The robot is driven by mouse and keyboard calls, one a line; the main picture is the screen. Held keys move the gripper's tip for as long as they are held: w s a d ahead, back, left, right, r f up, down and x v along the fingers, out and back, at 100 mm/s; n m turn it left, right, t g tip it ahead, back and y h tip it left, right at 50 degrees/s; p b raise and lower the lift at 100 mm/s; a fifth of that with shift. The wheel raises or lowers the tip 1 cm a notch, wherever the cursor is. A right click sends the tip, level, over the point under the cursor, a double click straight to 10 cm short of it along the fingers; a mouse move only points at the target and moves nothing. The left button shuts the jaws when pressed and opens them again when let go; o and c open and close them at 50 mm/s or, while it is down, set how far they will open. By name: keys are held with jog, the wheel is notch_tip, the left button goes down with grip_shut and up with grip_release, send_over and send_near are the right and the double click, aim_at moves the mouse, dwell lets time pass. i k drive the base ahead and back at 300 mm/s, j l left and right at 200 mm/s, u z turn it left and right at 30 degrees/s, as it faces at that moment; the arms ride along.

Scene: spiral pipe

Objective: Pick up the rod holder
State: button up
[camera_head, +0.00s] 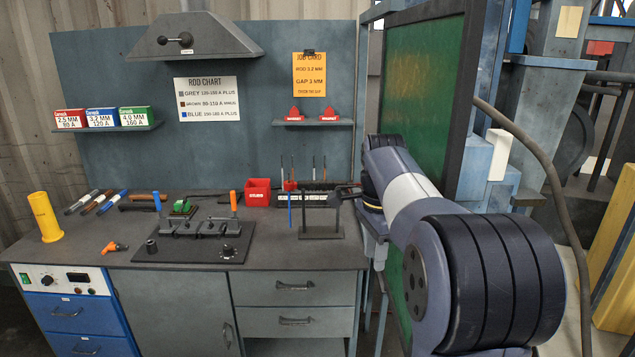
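A dark stand (321,232) stands on the right part of the grey workbench (250,258). A dark, thin object (336,199) lies at the top of this stand and may be the rod holder; it is too small and dark to be sure. My arm comes in from the right and bends down beside the bench's right end. My gripper (351,190) seems to be the dark end piece just right of the stand's top. Its fingers blend with the dark object, so I cannot tell whether they touch it or are open.
A black plate with clamps (195,240) lies mid-bench. An orange tool (115,247), a yellow cylinder (45,217), a red box (257,192) and a rack with upright rods (303,187) are also there. A green screen (425,100) borders the right side.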

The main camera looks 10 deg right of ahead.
aim_at(319, 185)
jog(key=i+j+z, duration=0.1)
jog(key=i, duration=0.4)
jog(key=i+j+z, duration=0.1)
jog(key=i, duration=0.4)
jog(key=i+j+z, duration=0.15)
jog(key=i+j, duration=0.2)
jog(key=i, duration=0.15)
jog(key=i+j+z, duration=0.1)
jog(key=i+j, duration=0.15)
jog(key=i, duration=0.2)
